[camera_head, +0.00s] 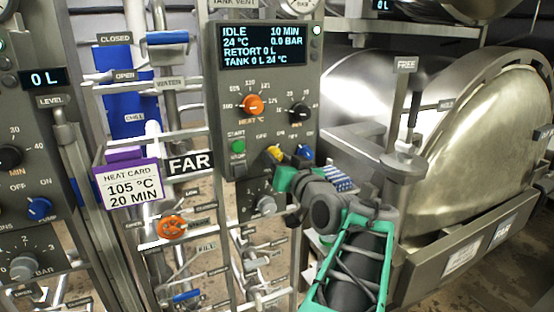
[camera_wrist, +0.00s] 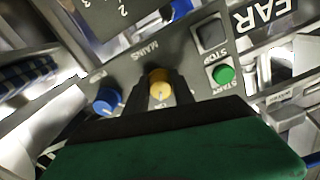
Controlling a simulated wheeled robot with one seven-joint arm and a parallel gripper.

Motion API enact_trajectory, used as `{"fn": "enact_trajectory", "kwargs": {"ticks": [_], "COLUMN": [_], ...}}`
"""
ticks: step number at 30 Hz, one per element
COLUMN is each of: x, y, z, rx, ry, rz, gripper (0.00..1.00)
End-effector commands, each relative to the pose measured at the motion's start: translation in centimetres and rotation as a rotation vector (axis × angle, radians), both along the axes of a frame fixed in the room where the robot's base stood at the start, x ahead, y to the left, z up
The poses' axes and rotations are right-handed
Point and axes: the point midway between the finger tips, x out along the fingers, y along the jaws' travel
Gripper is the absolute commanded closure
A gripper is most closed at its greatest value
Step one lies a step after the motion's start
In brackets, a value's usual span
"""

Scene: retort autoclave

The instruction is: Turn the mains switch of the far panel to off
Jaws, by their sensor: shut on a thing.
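The far panel (camera_head: 225,75) stands in the middle of the head view, with the FAR sign at its left side. Its yellow knob (camera_head: 274,153) is low on the panel, by small OFF and ON marks. In the wrist view, the MAINS label lies beside this yellow knob (camera_wrist: 160,84). My gripper (camera_head: 282,165) reaches it from the lower right, and its two dark fingers (camera_wrist: 160,97) are shut on both sides of the knob. The fingers and wrist hide part of the knob, and its exact pointing is hard to tell.
A blue knob (camera_head: 304,152) sits close right of the yellow one. The green START button (camera_head: 238,146) and dark STOP button (camera_wrist: 210,35) are to its left. The orange heat knob (camera_head: 253,105) is above. A metal retort vessel (camera_head: 490,130) fills the right side.

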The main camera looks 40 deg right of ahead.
Motion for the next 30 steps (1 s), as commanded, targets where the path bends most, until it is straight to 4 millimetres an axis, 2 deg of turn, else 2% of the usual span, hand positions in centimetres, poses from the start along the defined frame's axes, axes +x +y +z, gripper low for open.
{"fn": "enact_trajectory", "kwargs": {"ticks": [8,14,30], "x": [0.0,0.0,-0.1], "y": [0.0,0.0,-0.2], "z": [-0.3,-0.8,-1.0], "rx": [-0.031,-0.12,-0.576], "ry": [0.008,0.032,0.167], "rz": [0.001,0.0,-0.002], "gripper": [1.0,1.0,1.0]}}
